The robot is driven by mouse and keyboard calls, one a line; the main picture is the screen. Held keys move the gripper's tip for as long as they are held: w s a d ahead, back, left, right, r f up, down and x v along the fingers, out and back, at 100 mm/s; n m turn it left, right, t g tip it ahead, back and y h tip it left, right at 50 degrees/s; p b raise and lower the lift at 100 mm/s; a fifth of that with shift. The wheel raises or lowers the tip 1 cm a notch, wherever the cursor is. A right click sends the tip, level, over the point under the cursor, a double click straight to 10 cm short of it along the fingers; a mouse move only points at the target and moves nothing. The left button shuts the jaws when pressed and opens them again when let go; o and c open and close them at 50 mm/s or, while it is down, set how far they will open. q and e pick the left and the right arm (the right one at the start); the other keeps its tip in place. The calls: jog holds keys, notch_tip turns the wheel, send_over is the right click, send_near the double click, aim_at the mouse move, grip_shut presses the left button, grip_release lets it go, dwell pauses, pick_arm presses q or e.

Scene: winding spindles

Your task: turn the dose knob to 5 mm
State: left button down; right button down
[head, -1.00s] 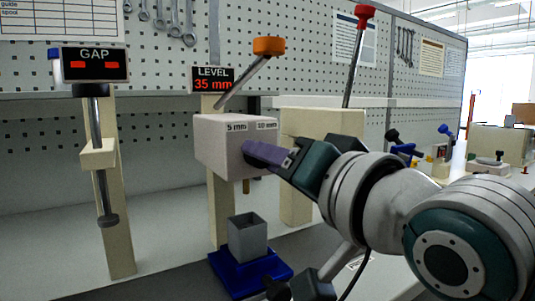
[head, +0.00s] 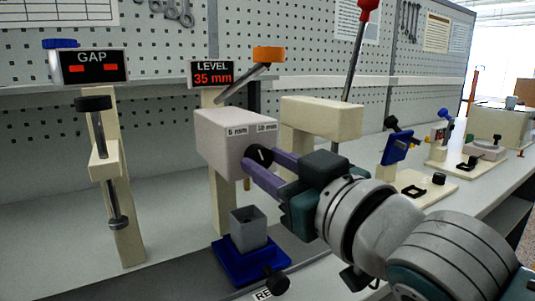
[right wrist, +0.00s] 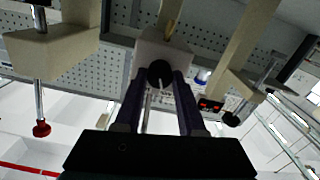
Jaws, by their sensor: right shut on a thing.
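The dose knob (head: 263,154) is a round black knob with a white line, on the front of a pale box (head: 222,138). The box face carries the labels 5 mm, upper left of the knob, and 10 mm, above it. My right gripper (head: 260,160) is shut on the knob, one purple finger on each side. In the right wrist view the knob (right wrist: 159,72) sits between the fingertips, its white line visible. I cannot tell which label the line points to. My left gripper is not in view.
A grey square cup (head: 248,230) on a blue base (head: 250,262) stands below the box. The LEVEL display (head: 211,74) reads 35 mm. An orange-ended lever (head: 268,55) rises above the box. The GAP stand (head: 122,200) is at left. Several fixtures stand at right.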

jog(key=shift+n, duration=0.7)
jog(key=c, duration=0.5)
grip_release()
jog(key=shift+s, duration=0.1)
jog(key=p+v, duration=0.1)
jog(key=v, duration=0.9)
